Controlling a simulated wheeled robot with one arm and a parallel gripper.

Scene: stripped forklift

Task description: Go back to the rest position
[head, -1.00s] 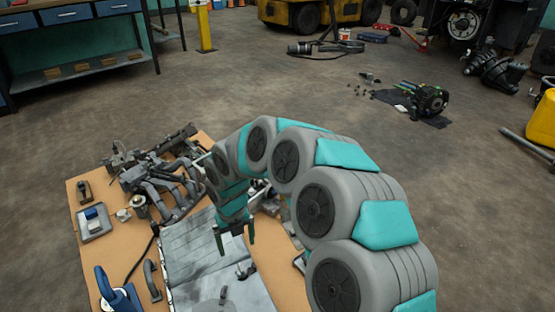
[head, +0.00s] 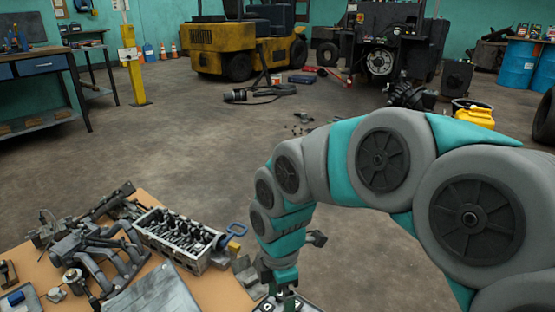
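My arm arches in from the right edge of the head view in grey and teal segments. My gripper (head: 287,300) hangs at its end, at the bottom middle, over the right part of the cardboard-coloured work surface (head: 215,292). Its fingertips are cut off or hard to make out against dark parts below, so I cannot tell whether it is open or holds anything.
An engine cylinder head (head: 178,238) and a manifold (head: 108,262) lie on the surface at the lower left, near a grey metal sheet (head: 160,295). A yellow forklift (head: 245,45), yellow post (head: 134,65) and workbench (head: 40,70) stand behind. The middle floor is open.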

